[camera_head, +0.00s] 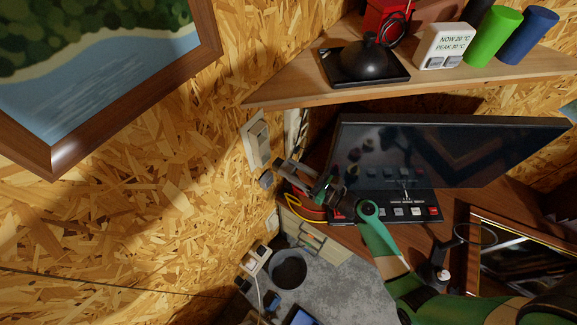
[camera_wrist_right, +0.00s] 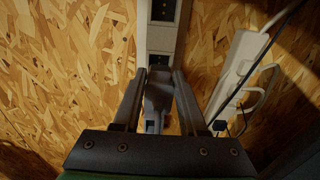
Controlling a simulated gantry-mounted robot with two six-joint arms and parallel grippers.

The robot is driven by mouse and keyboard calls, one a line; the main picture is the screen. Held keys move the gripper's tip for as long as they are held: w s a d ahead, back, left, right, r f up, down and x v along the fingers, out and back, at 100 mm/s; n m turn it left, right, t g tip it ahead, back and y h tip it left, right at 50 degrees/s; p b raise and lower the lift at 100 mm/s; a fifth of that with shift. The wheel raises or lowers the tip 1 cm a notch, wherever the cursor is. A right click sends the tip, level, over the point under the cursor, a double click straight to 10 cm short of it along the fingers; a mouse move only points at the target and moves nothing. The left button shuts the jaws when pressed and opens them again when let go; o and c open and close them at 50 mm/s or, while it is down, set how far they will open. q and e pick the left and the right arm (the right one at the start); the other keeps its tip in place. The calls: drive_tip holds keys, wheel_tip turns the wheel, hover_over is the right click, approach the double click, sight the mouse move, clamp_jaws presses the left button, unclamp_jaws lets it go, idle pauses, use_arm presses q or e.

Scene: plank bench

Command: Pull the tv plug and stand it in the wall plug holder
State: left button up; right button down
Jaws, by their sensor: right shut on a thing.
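My right gripper (camera_head: 276,171) reaches in from the lower right to the chipboard wall, at the lower end of a white wall socket strip (camera_head: 257,141). In the right wrist view the gripper (camera_wrist_right: 159,72) is shut on a grey plug (camera_wrist_right: 157,92), with one finger on each side. The plug is in line with the socket strip (camera_wrist_right: 163,38), at its lower end; I cannot tell whether its pins are in a socket. A whitish wall fitting (camera_head: 257,259) sits lower on the wall, possibly the plug holder; its details are too small to tell. My left gripper is not in view.
A dark tv screen (camera_head: 450,150) stands right of the gripper, under a wooden shelf (camera_head: 300,91). A white power strip (camera_wrist_right: 237,65) with cords hangs right of the socket strip. Red and yellow cables (camera_head: 305,210) lie below the gripper. A dark bin (camera_head: 289,271) stands below.

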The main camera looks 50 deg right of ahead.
sight(293, 170)
drive_tip(key=shift+s+d+p, duration=0.15)
drive_tip(key=shift+s+p, duration=0.2)
drive_tip(key=shift+s, duration=1.55)
